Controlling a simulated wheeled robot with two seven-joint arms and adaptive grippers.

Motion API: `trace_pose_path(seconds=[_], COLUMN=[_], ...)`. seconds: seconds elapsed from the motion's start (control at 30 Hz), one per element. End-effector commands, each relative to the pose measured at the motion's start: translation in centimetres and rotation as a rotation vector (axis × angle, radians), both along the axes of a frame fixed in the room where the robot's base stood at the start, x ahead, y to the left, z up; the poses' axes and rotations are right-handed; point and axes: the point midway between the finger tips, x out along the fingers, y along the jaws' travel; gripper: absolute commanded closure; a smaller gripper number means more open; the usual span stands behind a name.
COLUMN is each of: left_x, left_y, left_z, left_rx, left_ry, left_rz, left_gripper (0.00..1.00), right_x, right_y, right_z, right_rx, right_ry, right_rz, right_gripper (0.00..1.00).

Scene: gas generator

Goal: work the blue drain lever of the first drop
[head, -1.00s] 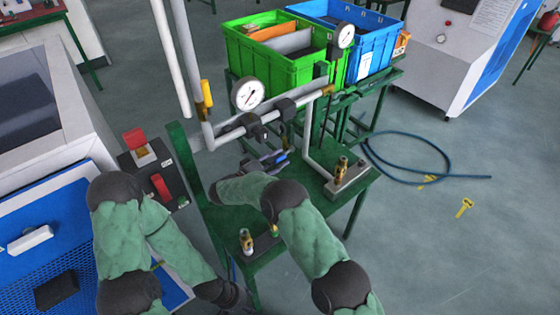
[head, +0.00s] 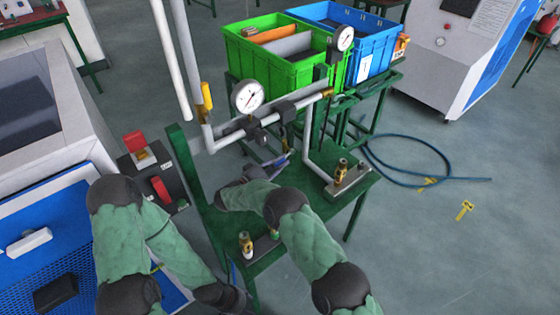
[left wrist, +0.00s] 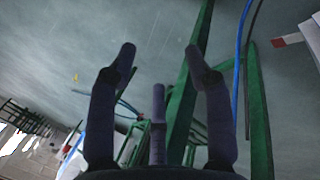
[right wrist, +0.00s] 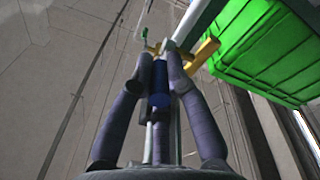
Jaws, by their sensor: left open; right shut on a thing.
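The blue drain lever (right wrist: 159,90) lies between the fingers of my right gripper (right wrist: 159,65) in the right wrist view. The gripper is shut on it, and the fingers hide part of it. In the head view my right gripper (head: 268,170) is under the horizontal pipe with the gauges, and only a small bluish part (head: 282,161) shows beside it. My left gripper (left wrist: 160,55) is open and empty in the left wrist view, with bare floor beyond its fingertips. The left hand is low in the head view.
A green stand (head: 355,203) carries the pipes, gauges (head: 247,97) and brass fittings (head: 245,245). A green crate (head: 300,75) and a blue crate (head: 375,45) stand behind. A blue hose (head: 425,185) lies on the floor at right. A red-handled switch box (head: 155,170) is at left.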

Motion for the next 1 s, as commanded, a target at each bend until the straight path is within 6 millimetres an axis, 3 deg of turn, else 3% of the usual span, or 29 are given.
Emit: trace_pose_path(seconds=[0.3,0.7,0.9,1.0], left_x=[0.0,0.0,1.1,3.0], left_y=[0.0,0.0,0.6,1.7], left_z=[-0.3,-0.3,0.0,0.5], left_rx=[0.000,0.000,0.019,0.051], left_ry=[0.000,0.000,-0.007,-0.019], left_rz=[0.000,0.000,0.063,0.181], left_gripper=[0.49,0.49,1.00,1.00], right_x=[0.3,0.3,0.3,0.3], right_y=[-0.2,-0.1,-0.1,-0.1], right_z=[-1.4,-1.4,-1.4,-1.4], right_rx=[-0.190,-0.212,-0.212,-0.212], right_ry=[-0.143,-0.161,-0.161,-0.161], right_rz=[0.003,0.006,0.006,0.006], right_gripper=[1.00,1.00,1.00,1.00])
